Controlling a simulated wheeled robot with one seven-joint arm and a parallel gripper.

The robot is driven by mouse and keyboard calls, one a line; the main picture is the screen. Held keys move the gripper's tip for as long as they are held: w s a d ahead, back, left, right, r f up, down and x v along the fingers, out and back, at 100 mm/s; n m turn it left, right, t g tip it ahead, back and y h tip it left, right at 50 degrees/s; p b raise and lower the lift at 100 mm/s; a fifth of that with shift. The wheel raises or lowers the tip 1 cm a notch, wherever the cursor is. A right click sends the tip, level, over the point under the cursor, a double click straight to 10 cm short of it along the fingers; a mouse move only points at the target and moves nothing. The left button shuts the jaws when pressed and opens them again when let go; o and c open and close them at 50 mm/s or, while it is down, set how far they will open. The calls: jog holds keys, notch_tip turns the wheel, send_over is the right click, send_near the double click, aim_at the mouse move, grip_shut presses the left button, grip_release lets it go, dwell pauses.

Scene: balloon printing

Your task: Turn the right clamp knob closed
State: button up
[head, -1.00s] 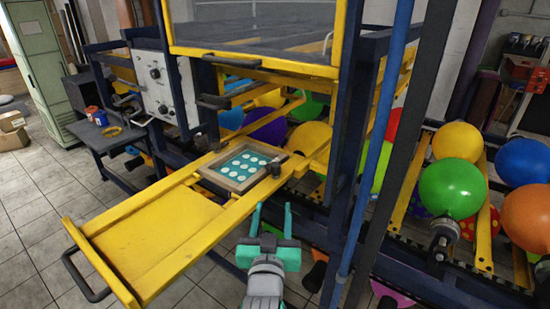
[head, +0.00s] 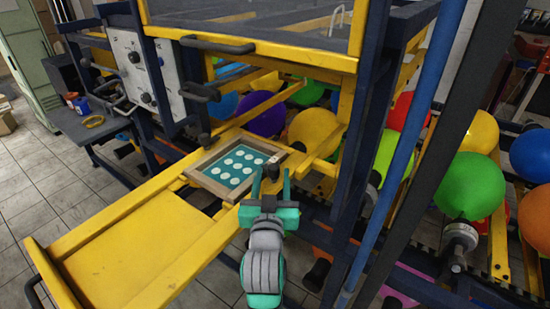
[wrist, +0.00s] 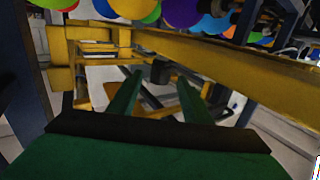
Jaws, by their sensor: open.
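The right clamp knob (head: 272,171) is small and black, at the right corner of the wooden-framed teal screen (head: 203,186) on the yellow printing tray. My teal gripper (head: 272,182) is open, and its fingertips appear on either side of the knob in the head view. In the wrist view a dark knob (wrist: 160,72) shows between and just beyond the fingertips (wrist: 160,83). I cannot tell whether the fingers touch it. The left clamp knob (head: 204,140) is black and stands at the screen's far-left corner.
The yellow tray (head: 135,250) extends to the lower left. A blue upright post (head: 410,140) and dark machine frame stand right of my arm. A yellow-edged hood (head: 250,48) hangs above the screen. Balloons (head: 315,130) sit behind.

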aim_at(274, 165)
jog(key=w, duration=0.7)
jog(key=shift+w+d, duration=0.25)
jog(key=shift+d, duration=0.05)
jog(key=c, duration=1.1)
